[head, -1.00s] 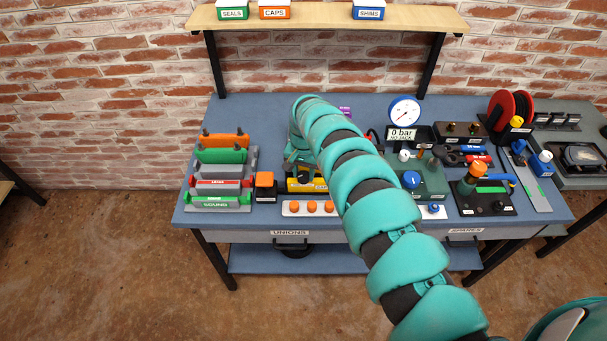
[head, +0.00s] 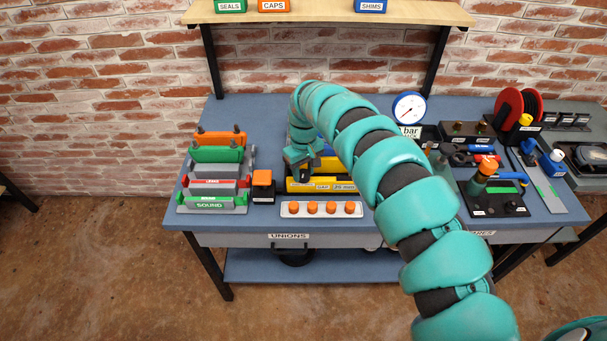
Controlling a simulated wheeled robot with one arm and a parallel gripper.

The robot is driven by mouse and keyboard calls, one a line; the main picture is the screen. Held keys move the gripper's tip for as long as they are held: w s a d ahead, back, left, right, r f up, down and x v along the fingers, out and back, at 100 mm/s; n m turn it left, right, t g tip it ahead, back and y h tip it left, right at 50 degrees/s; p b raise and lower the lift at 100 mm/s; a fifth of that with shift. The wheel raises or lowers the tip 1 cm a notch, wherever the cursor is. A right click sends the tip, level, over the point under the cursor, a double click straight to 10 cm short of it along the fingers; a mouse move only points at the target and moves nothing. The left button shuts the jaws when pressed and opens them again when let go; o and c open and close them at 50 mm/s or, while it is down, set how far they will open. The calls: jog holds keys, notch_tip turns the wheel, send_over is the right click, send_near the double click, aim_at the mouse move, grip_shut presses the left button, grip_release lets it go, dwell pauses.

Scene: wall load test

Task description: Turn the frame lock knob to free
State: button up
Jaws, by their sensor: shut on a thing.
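The yellow frame (head: 330,187) stands on the blue bench behind a white strip, with a label on its front that seems to read a gap of 25 mm. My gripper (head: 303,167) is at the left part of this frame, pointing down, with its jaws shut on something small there. The hand hides what it holds; by its place I take it for the frame lock knob. The knob's setting and its marks cannot be read.
A white strip with orange knobs (head: 320,209) lies in front of the frame. An orange-topped block (head: 262,186) stands close on the left, beside the green and grey racks (head: 213,203). My arm covers much of the bench's right middle. A gauge (head: 409,108) stands behind.

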aim_at(304, 173)
jog(key=shift+n+b, duration=0.35)
jog(key=shift+n, duration=0.65)
jog(key=o, duration=1)
jog(key=shift+r, duration=0.1)
notch_tip(304, 173, up, 17)
jog(key=shift+r+b, duration=0.1)
jog(key=shift+b, duration=0.85)
